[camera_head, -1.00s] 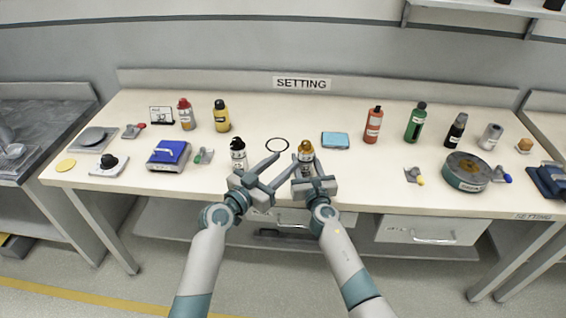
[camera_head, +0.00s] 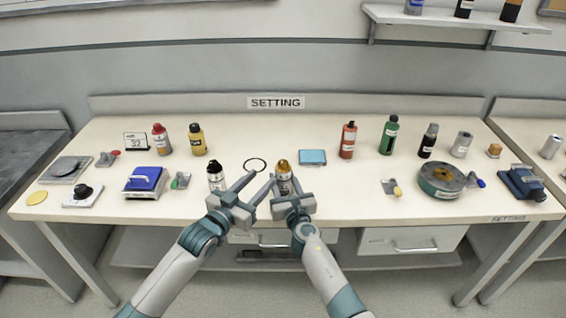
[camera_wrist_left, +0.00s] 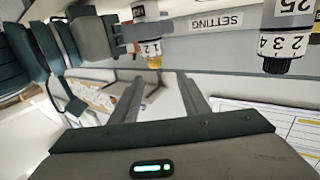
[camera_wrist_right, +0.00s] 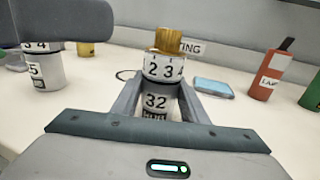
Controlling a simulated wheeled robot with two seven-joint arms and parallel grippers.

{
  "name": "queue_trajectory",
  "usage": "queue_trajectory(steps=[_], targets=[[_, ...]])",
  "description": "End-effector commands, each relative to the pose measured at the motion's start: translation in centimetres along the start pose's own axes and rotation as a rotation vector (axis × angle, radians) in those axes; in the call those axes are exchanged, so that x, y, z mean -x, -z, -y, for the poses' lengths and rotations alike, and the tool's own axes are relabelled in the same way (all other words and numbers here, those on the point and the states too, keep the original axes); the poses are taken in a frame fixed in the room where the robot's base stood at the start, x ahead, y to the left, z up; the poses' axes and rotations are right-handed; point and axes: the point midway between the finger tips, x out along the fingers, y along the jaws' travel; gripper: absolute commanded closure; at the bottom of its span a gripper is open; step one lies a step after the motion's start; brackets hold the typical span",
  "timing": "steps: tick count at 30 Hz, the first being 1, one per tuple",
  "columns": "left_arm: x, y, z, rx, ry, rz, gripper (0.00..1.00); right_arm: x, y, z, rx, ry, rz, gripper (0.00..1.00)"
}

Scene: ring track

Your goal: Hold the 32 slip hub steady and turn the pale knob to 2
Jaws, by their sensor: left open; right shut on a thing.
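The 32 slip hub (camera_head: 285,187) stands upright on the table's front part, with a gold top. In the right wrist view, the label 32 (camera_wrist_right: 154,102) is on its body. Above it is a pale knob (camera_wrist_right: 163,68) with figures 2, 3 and 4, the 3 near the middle; I cannot tell which is set. My right gripper (camera_wrist_right: 156,98) is shut on the hub's body below the knob. My left gripper (camera_head: 262,178) is open and empty, just left of the hub. In the left wrist view the hub's gold tip (camera_wrist_left: 154,63) shows upside down.
A similar hub with a black top (camera_head: 216,174), marked 25, stands close left of my left gripper. A black ring (camera_head: 255,165) and a blue pad (camera_head: 312,157) lie behind. Bottles line the back; a card reading 32 (camera_head: 137,140) stands at left.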

Motion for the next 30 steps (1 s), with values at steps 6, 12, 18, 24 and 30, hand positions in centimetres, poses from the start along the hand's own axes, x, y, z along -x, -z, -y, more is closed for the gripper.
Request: queue_trajectory(steps=[6, 12, 18, 24, 30], targets=[[0.5, -0.2, -0.5, 0.0, -0.031, -0.012, 0.58, 0.0, 0.0, 0.0, 0.0, 0.0, 0.0, 0.87], [0.7, -0.3, -0.7, 0.003, -0.041, -0.016, 0.58, 0.0, 0.0, 0.0, 0.0, 0.0, 0.0, 0.87], [0.7, -0.3, -0.7, 0.004, -0.041, -0.016, 0.58, 0.0, 0.0, 0.0, 0.0, 0.0, 0.0, 0.87], [0.4, -0.3, -0.7, 0.005, -0.04, -0.016, 0.58, 0.0, 0.0, 0.0, 0.0, 0.0, 0.0, 0.87], [-1.1, -0.2, -0.7, 0.005, -0.039, -0.016, 0.58, 0.0, 0.0, 0.0, 0.0, 0.0, 0.0, 0.87]])
